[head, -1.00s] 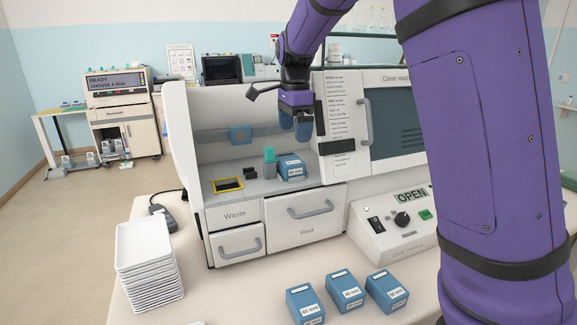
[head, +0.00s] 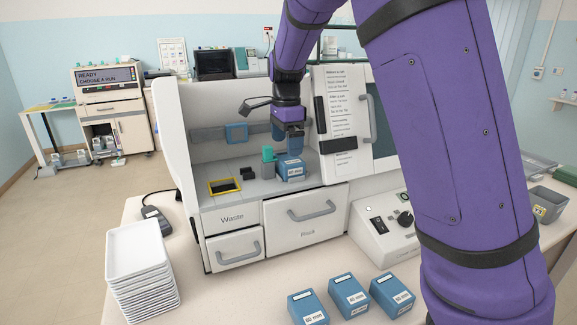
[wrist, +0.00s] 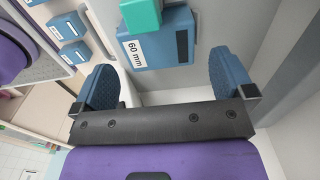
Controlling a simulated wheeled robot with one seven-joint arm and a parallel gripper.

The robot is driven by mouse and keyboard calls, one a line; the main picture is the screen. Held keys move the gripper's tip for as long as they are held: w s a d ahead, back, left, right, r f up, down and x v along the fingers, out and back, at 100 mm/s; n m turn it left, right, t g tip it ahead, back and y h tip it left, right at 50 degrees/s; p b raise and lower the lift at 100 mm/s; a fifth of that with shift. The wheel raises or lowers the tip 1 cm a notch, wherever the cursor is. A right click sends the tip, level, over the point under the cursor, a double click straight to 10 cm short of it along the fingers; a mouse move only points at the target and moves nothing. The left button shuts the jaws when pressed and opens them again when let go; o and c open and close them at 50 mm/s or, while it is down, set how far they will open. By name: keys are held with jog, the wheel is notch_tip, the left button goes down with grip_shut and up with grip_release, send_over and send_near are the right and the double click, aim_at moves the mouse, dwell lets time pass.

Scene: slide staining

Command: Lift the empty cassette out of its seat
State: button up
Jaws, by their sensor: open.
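A blue cassette (head: 290,171) with a white label sits on the deck inside the white machine, above the Rack drawer. In the wrist view the cassette (wrist: 158,50) shows a "60 mm" label and a dark slot. My gripper (head: 290,141) is just above the cassette in the head view. In the wrist view my gripper (wrist: 161,66) is open, with its blue fingers to either side of the cassette and nothing between them. A teal-topped block (head: 268,155) stands close at the cassette's left and covers part of it in the wrist view. The cassette's inside is not clear.
A yellow-framed opening (head: 224,187) and small black blocks (head: 247,173) lie left on the deck. A blue part (head: 236,133) is on the rail behind. Several white trays (head: 140,265) are stacked at front left. Three blue cassettes (head: 348,296) stand on the front table.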

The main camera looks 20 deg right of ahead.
aim_at(289, 159)
jog(key=shift+s+d+f, duration=0.1)
jog(key=shift+d+f, duration=0.05)
jog(key=shift+f, duration=1.25)
jog(key=shift+s+d+f, duration=0.1)
jog(key=shift+d+f, duration=0.05)
jog(key=shift+f, duration=1.2)
jog(key=shift+w, duration=0.1)
jog(key=c, duration=0.8)
jog(key=shift+o, duration=0.2)
jog(key=shift+r, duration=0.1)
